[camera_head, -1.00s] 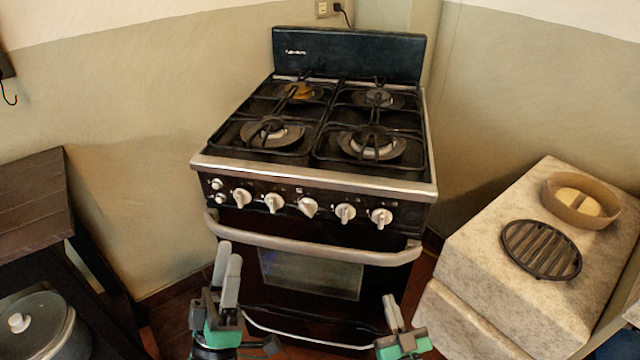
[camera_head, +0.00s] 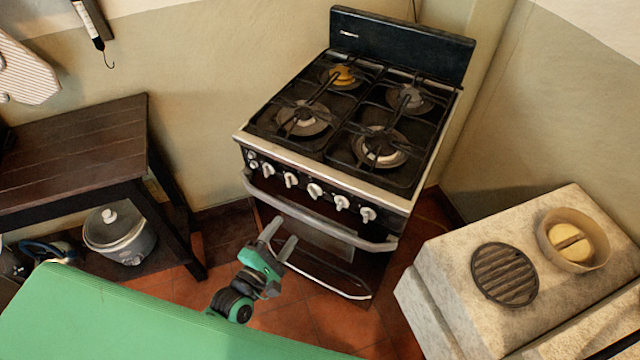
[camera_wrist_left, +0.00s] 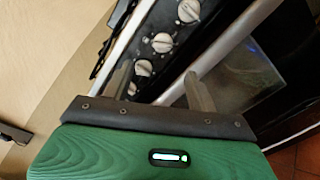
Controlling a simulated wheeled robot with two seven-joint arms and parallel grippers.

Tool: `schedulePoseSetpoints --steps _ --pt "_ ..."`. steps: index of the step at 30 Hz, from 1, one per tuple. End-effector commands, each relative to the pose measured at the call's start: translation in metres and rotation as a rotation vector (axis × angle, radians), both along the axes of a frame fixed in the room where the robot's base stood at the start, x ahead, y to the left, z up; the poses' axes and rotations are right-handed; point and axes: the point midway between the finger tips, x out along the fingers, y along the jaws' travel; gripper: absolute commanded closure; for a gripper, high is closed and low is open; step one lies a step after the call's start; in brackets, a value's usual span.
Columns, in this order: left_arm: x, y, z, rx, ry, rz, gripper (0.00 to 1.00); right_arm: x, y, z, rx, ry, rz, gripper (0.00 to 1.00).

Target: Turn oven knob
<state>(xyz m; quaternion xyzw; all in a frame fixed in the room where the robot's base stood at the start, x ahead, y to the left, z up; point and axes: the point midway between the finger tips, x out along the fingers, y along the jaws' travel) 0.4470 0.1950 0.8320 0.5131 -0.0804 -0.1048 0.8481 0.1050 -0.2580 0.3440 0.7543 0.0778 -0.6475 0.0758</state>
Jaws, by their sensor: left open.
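The oven (camera_head: 345,130) stands against the back wall, with a row of several white knobs (camera_head: 314,190) on its dark front panel. My left gripper (camera_head: 280,238) is open and empty, in front of and below the left part of the panel, near the oven handle (camera_head: 320,220). In the left wrist view, a knob (camera_wrist_left: 143,68) appears between the two spread fingers (camera_wrist_left: 157,70), with more knobs beyond; the fingers look apart from it, though the exact distance is unclear. The knobs' pointer angles are hard to read. My right gripper is out of view.
A dark wooden table (camera_head: 75,150) stands at the left, with a rice cooker (camera_head: 120,235) below it. A stone counter (camera_head: 440,275) at the right holds a round grate (camera_head: 505,275) and a bowl (camera_head: 590,265). Tiled floor (camera_head: 325,320) is clear before the oven.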

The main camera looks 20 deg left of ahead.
Motion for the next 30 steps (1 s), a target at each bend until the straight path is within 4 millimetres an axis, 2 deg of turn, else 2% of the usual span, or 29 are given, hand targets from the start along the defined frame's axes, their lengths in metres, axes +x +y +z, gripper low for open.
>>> schedulePoseSetpoints --steps 1,3,8,24,30 --pt "-0.001 0.002 0.002 -0.014 0.021 -0.001 0.42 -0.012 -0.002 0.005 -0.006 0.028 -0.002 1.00" --pt "-0.002 0.002 -0.001 -0.028 0.036 -0.002 0.42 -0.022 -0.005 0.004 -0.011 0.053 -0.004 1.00" --pt "0.008 0.000 -0.003 -0.036 0.041 -0.002 0.42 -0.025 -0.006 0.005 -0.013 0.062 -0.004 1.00" --pt "0.094 -0.024 -0.001 -0.034 0.038 -0.002 0.42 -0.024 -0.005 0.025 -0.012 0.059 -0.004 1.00" --pt "0.119 -0.031 -0.003 -0.033 0.039 -0.003 0.42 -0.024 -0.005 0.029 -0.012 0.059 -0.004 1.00"
